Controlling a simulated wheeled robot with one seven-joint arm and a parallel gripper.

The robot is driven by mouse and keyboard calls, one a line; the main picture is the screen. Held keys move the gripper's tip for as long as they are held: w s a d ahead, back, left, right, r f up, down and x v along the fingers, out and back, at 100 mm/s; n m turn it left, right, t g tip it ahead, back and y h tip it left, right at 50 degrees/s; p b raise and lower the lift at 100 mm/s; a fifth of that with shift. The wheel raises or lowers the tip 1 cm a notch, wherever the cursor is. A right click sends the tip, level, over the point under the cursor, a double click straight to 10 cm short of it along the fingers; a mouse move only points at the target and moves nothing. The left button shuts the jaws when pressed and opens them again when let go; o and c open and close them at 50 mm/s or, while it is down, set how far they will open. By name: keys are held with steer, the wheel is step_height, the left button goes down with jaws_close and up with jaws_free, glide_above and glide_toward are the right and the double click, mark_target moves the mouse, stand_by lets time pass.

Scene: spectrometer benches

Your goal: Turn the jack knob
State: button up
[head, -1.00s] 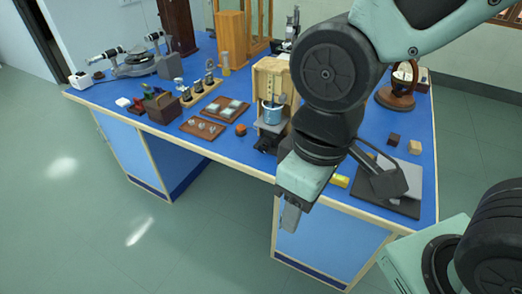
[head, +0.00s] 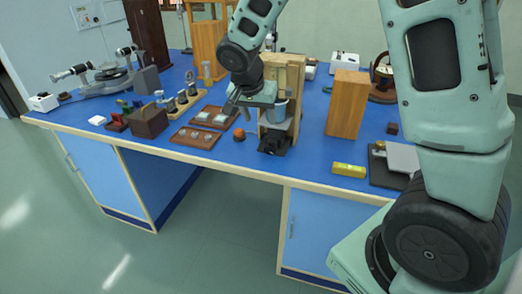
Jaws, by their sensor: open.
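A small dark jack (head: 274,146) stands near the bench's front edge, at the foot of a pale wooden frame (head: 296,80). The jack's knob is too small and dark to make out clearly. My gripper (head: 234,108) is open and empty, above the bench, up and to the left of the jack. Its fingers point down and left and appear apart from the jack.
A small orange object (head: 239,133) lies left of the jack. Brown trays (head: 195,138) and a dark box (head: 149,121) are further left. A tall wooden block (head: 346,105) and a yellow block (head: 349,170) are to the right. The bench front between jack and yellow block is clear.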

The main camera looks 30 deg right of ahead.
mark_target(268, 148)
steer(key=x, duration=1.6)
steer(key=shift+f, duration=0.1)
steer(key=c, duration=1)
